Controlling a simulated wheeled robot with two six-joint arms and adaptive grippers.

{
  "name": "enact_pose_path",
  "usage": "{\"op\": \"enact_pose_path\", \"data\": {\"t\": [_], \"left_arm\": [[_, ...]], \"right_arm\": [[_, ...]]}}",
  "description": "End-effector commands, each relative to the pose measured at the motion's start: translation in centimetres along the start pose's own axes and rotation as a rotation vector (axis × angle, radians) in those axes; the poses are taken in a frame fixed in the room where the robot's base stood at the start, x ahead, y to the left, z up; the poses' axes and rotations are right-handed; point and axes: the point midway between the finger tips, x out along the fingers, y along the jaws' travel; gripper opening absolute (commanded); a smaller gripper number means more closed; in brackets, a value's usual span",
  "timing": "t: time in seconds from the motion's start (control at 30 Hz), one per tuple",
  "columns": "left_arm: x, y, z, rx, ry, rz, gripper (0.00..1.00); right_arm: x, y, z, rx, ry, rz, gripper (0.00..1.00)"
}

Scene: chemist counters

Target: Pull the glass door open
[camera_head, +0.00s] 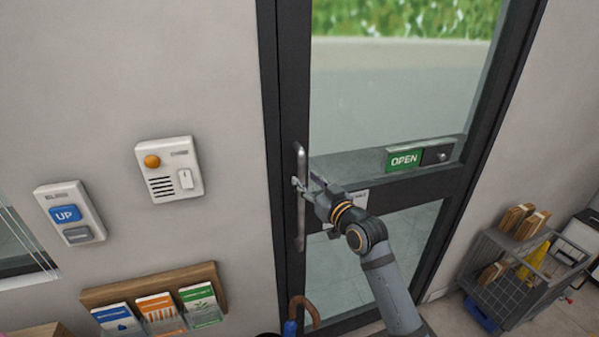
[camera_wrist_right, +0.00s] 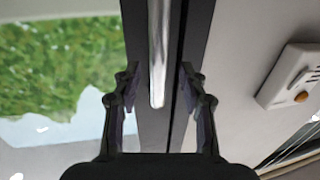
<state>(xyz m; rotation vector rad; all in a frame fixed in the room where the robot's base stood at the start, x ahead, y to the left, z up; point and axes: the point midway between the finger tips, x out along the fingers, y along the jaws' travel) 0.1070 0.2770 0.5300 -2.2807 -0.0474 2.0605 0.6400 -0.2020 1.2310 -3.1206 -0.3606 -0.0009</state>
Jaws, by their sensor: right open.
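The glass door (camera_head: 390,97) has a dark frame and appears closed. A green OPEN sign (camera_head: 404,160) sits on its middle rail. A vertical metal handle (camera_head: 301,222) runs along the door's left edge. My right gripper (camera_head: 308,184) is at the handle, around its middle height. In the right wrist view, the handle (camera_wrist_right: 158,50) comes down between the two open fingers of my right gripper (camera_wrist_right: 158,90). The fingers stand apart on either side of it, and I see no contact. My left gripper is not in view.
Left of the door, the wall carries an intercom panel (camera_head: 170,170), an UP button panel (camera_head: 70,216) and a wooden leaflet rack (camera_head: 150,284). A brown curved cane handle (camera_head: 305,306) shows low near the door. A wire cart (camera_head: 510,275) with boxes stands at right.

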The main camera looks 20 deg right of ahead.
Motion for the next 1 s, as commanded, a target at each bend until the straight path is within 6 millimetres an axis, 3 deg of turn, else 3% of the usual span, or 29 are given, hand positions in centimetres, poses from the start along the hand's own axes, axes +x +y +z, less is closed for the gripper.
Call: {"op": "enact_pose_path", "data": {"t": [0.2, 0.57, 0.87, 1.0], "left_arm": [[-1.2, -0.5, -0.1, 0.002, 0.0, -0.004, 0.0], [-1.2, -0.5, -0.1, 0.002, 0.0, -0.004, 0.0], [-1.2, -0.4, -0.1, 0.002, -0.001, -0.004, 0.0], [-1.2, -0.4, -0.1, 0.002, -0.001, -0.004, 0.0]], "right_arm": [[3.3, 0.0, -0.1, 0.001, -0.001, 0.0, 0.42], [4.0, 0.0, 0.1, -0.002, -0.002, 0.0, 0.42], [4.0, 0.0, 0.1, -0.002, -0.002, 0.0, 0.02], [4.0, 0.0, 0.1, -0.002, -0.002, 0.0, 0.0]]}}
